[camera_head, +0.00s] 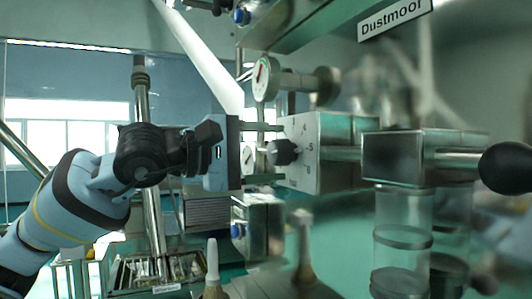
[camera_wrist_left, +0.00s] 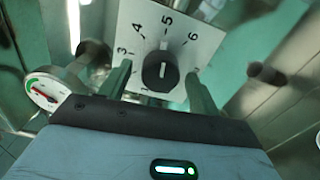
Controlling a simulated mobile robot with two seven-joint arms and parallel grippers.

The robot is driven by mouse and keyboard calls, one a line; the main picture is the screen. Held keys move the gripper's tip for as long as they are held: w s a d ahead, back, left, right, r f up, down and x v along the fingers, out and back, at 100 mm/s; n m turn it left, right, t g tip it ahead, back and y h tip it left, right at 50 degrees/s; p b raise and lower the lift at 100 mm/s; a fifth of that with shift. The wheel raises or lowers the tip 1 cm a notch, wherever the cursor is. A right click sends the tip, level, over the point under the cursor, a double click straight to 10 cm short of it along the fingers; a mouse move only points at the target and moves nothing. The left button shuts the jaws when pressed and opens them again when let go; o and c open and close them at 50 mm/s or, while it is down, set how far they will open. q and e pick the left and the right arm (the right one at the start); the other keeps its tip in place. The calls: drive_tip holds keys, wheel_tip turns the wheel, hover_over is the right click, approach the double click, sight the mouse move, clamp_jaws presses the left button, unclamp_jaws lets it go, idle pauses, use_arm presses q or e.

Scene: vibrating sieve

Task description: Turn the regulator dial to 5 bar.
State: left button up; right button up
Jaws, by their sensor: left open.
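The regulator dial is a black knob (camera_head: 285,152) on the front of a pale metal box (camera_head: 325,152). In the left wrist view the knob (camera_wrist_left: 160,70) sits on a white plate (camera_wrist_left: 207,40) with printed numbers; 3, 4, 5 and 6 are readable. A short white mark on the knob stands nearly upright in that picture; which end points is unclear. My left gripper (camera_head: 278,153) is open, one finger on either side of the knob; gaps show between fingers and knob in the left wrist view. My right gripper is not in view.
A round gauge (camera_head: 262,78) stands above the gripper, and a second one (camera_head: 248,158) is partly hidden behind it. A lever with a black ball (camera_head: 507,168) extends at right. Clear cylinders (camera_head: 402,240) hang below it. Bottle-like nozzles (camera_head: 212,265) stand below the gripper.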

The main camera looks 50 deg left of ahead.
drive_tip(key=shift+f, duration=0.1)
use_arm(q)
drive_tip(key=shift+b+v, duration=0.85)
drive_tip(key=shift+v, duration=0.1)
drive_tip(key=b+v, duration=0.3)
drive_tip(key=v, duration=0.3)
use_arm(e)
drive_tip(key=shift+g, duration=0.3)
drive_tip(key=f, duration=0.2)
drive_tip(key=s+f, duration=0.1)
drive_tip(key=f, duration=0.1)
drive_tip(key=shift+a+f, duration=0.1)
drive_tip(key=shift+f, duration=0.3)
